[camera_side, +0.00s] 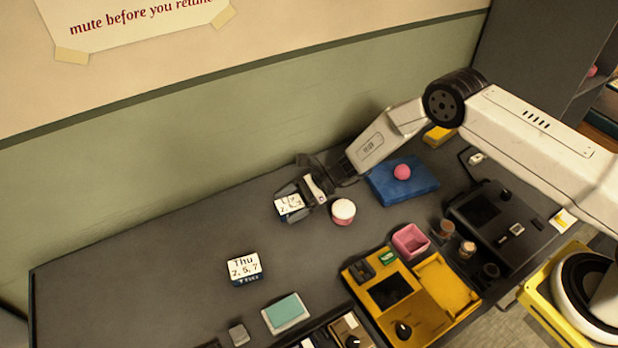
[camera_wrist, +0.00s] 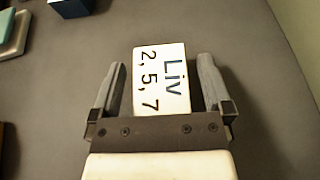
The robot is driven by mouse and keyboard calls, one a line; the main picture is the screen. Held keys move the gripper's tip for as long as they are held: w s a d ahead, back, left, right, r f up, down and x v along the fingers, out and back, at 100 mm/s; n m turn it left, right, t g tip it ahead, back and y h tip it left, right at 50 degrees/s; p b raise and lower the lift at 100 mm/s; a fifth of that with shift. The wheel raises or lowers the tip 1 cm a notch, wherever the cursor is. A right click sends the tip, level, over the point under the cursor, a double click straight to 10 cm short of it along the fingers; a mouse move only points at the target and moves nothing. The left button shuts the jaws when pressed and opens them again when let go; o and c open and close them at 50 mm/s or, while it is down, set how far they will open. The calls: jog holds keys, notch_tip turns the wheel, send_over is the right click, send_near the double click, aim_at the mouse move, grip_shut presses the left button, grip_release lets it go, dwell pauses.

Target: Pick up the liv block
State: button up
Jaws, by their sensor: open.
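The liv block (camera_wrist: 160,78) is a white-topped block lettered "Liv 2, 5, 7"; it lies between the fingers of my gripper (camera_wrist: 162,85) in the wrist view. Small gaps show on both sides, wider on the left, so the fingers look apart from it. In the side view the block (camera_side: 288,207) is partly covered by my gripper (camera_side: 300,200), which is open and low over the table.
A white-topped pink jar (camera_side: 343,211) stands close to the right of my gripper. A blue pad (camera_side: 385,186) with a pink ball (camera_side: 402,172) lies behind. The table's left is clear.

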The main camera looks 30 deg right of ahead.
jog(key=shift+c, duration=0.2)
dwell(0.3)
jog(key=c, duration=1.2)
jog(key=shift+r, duration=0.15)
jog(key=shift+r, duration=0.75)
jog(key=shift+s+d+r, duration=0.8)
jog(key=shift+s+r, duration=1.05)
jog(key=shift+s, duration=0.35)
jog(key=shift+s+d+r, duration=0.75)
jog(key=shift+s+r, duration=1.15)
jog(key=shift+s, duration=0.3)
jog(key=shift+s+d+r, duration=0.8)
jog(key=shift+s+r, duration=1.05)
jog(key=shift+s, duration=0.35)
